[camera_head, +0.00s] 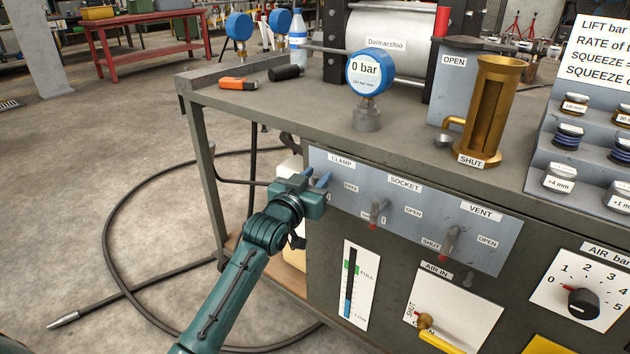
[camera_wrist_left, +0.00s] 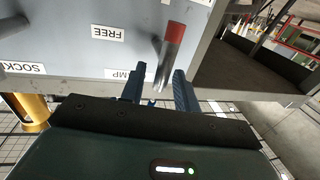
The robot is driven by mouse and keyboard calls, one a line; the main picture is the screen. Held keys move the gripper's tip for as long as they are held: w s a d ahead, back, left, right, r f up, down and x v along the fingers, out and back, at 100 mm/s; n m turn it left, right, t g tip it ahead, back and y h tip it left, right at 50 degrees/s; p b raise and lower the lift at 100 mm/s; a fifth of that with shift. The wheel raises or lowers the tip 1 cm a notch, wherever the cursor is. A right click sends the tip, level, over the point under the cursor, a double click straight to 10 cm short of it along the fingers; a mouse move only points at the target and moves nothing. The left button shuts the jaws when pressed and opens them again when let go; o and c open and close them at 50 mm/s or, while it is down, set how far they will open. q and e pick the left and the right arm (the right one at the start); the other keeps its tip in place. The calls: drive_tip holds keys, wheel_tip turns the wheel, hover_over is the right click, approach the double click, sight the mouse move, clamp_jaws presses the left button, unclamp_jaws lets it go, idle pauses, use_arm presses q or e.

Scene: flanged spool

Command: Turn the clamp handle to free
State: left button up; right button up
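The clamp handle (camera_wrist_left: 168,52) shows in the left wrist view as a grey lever with a red tip, beside the FREE label (camera_wrist_left: 107,33) on the grey panel. The CLAMP label is partly covered by a finger there. My left gripper (camera_wrist_left: 157,82) is open, its two blue fingers apart with the grey end of the lever in line with the gap. I cannot tell whether they touch it. In the head view my left gripper (camera_head: 317,177) is at the panel's left end, under the CLAMP label (camera_head: 341,161), and the handle is hidden. My right gripper is not in view.
The socket handle (camera_head: 378,212) and vent handle (camera_head: 450,243) stick out of the same panel to the right. The bench top (camera_head: 270,110) overhangs above. A gauge reading 0 bar (camera_head: 366,72) and a brass cylinder (camera_head: 492,105) stand on it. A hose (camera_head: 112,225) lies on the floor.

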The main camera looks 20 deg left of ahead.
use_arm(q)
drive_tip(key=shift+c, duration=0.4)
clamp_jaws()
